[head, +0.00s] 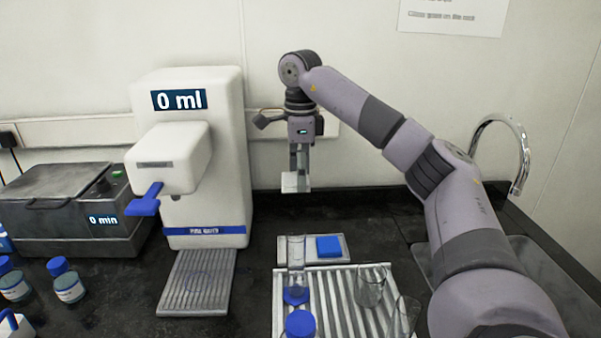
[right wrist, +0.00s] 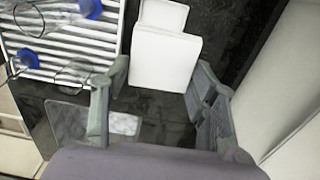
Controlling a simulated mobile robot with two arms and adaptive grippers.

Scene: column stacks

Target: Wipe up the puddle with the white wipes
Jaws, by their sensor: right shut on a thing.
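My right gripper (head: 296,178) hangs in the air in front of the back wall, above the counter behind the drying rack. It points down and is shut on a white block-like thing, seemingly the white wipes (head: 290,184). In the right wrist view the gripper (right wrist: 161,75) has the white wipes (right wrist: 165,60) between its fingertips. A second white piece shows just beyond them; I cannot tell whether it belongs to them. I cannot make out a puddle on the dark counter (head: 380,225) in either view. My left gripper is not in view.
A ribbed rack (head: 345,300) holds clear glassware (head: 370,285) and blue-capped pieces (head: 300,322). A white water dispenser (head: 190,90) stands left, a sink (head: 540,275) and tap (head: 522,150) right.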

